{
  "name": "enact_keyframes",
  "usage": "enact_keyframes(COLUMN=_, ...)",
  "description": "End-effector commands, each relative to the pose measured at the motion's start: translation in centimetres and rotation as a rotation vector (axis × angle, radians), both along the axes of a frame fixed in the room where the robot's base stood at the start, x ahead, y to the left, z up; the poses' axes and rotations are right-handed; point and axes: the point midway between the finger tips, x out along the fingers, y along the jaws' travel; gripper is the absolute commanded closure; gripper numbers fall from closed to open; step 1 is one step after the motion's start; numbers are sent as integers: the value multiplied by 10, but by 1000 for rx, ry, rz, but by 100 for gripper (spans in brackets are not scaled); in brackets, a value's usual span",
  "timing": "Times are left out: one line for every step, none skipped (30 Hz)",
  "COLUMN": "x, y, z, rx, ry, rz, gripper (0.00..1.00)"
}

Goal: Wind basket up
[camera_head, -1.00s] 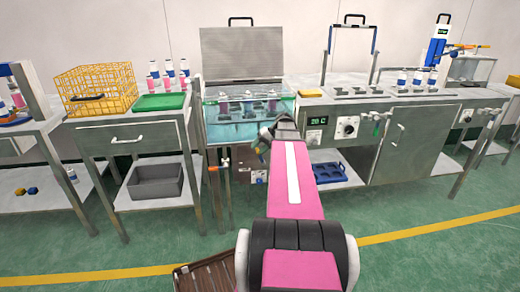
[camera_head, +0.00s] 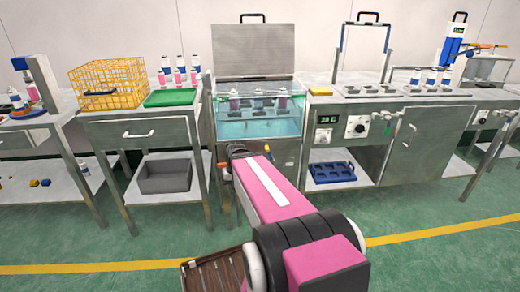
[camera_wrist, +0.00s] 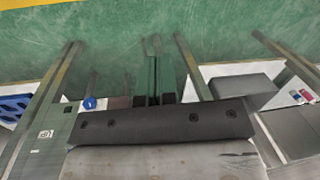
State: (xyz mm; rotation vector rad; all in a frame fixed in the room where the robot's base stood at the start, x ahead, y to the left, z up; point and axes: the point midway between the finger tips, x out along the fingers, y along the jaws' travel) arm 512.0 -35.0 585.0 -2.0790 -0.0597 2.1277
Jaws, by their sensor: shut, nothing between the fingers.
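The water bath (camera_head: 258,128) is a clear-fronted tank with greenish water and a raised steel lid (camera_head: 252,48). A basket or rack with several pink-and-white bottles (camera_head: 259,105) sits inside it; its lower part is blurred by the water. A crank-like fitting with an orange-brown part (camera_head: 222,165) is at the bath's front left. My gripper (camera_head: 234,150) is in front of the bath near this fitting, and its fingertips are hard to see there. In the wrist view my gripper (camera_wrist: 153,48) points at the floor, fingers together and empty. I cannot tell whether it touches the fitting.
A yellow wire basket (camera_head: 80,75) and a green tray (camera_head: 170,97) stand on the left table, with a grey bin (camera_head: 165,177) below. A steel cabinet (camera_head: 425,140) stands right, with a blue rack (camera_head: 332,172) on the low shelf beside it.

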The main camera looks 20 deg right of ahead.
Motion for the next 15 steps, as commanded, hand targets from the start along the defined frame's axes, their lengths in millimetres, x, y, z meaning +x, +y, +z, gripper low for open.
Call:
enact_keyframes(x=-7, y=6, z=-1, rx=-18, ry=-2, rz=13, gripper=100)
enact_keyframes(x=-10, y=9, z=-2, rx=-30, ry=-4, rz=20, gripper=100)
enact_keyframes(x=-13, y=13, z=-4, rx=-44, ry=-6, rz=28, gripper=100)
enact_keyframes(x=-15, y=15, z=-5, rx=-54, ry=-7, rz=33, gripper=100)
enact_keyframes(x=-17, y=17, z=-6, rx=-64, ry=-9, rz=38, gripper=100)
enact_keyframes(x=-20, y=20, z=-7, rx=-76, ry=-11, rz=46, gripper=100)
enact_keyframes(x=-22, y=22, z=-7, rx=-86, ry=-13, rz=52, gripper=100)
enact_keyframes(x=-24, y=24, z=-8, rx=-95, ry=-16, rz=57, gripper=100)
enact_keyframes(x=-27, y=27, z=-9, rx=-106, ry=-18, rz=65, gripper=100)
enact_keyframes(x=-29, y=29, z=-9, rx=-115, ry=-20, rz=71, gripper=100)
enact_keyframes(x=-31, y=31, z=-10, rx=-124, ry=-22, rz=77, gripper=100)
enact_keyframes(x=-34, y=33, z=-10, rx=-134, ry=-25, rz=83, gripper=100)
enact_keyframes(x=-36, y=35, z=-11, rx=-142, ry=-28, rz=88, gripper=100)
enact_keyframes(x=-38, y=37, z=-11, rx=-152, ry=-31, rz=94, gripper=100)
enact_keyframes(x=-25, y=32, z=-12, rx=-175, ry=-23, rz=134, gripper=100)
